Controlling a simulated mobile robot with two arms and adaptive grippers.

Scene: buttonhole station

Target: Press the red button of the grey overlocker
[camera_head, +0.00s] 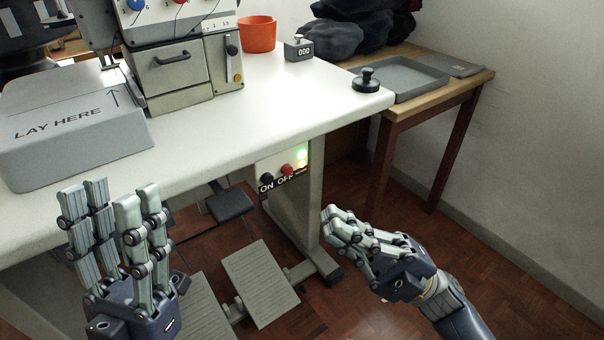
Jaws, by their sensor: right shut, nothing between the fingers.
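The grey overlocker (185,68) stands on the white table at the back left, its top cut off by the picture edge. A switch box under the table's right end carries a red button (287,170) by the word OFF and a black button (266,178) by ON. A green light (302,157) glows beside them. My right gripper (338,228) is shut and empty, below and right of the red button and apart from it. My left gripper (112,195) is open and empty, fingers pointing up, in front of the table's left part.
A grey block marked LAY HERE (75,155) lies on the white table (240,115). An orange pot (257,35) and a small counter (299,48) stand behind. A side table holds a grey tray (415,80). Pedals (260,282) stand below, near a table leg.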

